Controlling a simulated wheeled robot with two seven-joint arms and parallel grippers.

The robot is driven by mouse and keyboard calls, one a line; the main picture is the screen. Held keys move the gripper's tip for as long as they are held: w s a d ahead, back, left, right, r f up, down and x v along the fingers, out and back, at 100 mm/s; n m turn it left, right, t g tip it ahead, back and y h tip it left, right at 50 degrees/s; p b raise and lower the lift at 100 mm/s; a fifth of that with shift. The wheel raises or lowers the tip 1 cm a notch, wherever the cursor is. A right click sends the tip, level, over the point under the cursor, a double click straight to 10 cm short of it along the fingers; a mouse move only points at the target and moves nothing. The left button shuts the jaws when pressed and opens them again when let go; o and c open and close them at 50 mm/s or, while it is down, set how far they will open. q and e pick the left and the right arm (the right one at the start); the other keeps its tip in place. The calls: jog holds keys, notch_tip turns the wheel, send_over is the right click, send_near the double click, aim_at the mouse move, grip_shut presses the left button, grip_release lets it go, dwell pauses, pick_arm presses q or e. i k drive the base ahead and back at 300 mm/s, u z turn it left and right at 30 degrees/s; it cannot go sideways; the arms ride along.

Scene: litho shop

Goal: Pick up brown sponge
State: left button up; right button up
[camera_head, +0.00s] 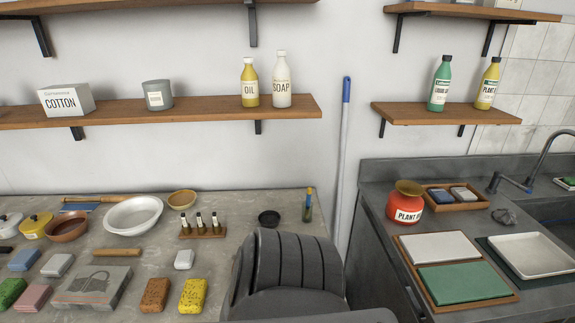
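The brown sponge (155,294) is an orange-brown, speckled block lying on the grey worktop near the bottom left of the head view. A yellow speckled sponge (193,296) lies just to its right, with a small gap between them. A grey box or block with a dark bag print (93,287) lies to its left. Neither of my grippers shows in the head view, so their state is hidden.
Green (12,291) and pink (33,297) sponges lie farther left. A wooden roller (117,252) and small white block (184,259) lie behind the brown sponge. A dark ribbed shape (285,270) covers part of the worktop to the right. Some bare worktop separates these items.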

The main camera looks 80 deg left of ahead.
aim_at(156, 296)
jog(key=i, duration=0.95)
jog(key=u, duration=3.5)
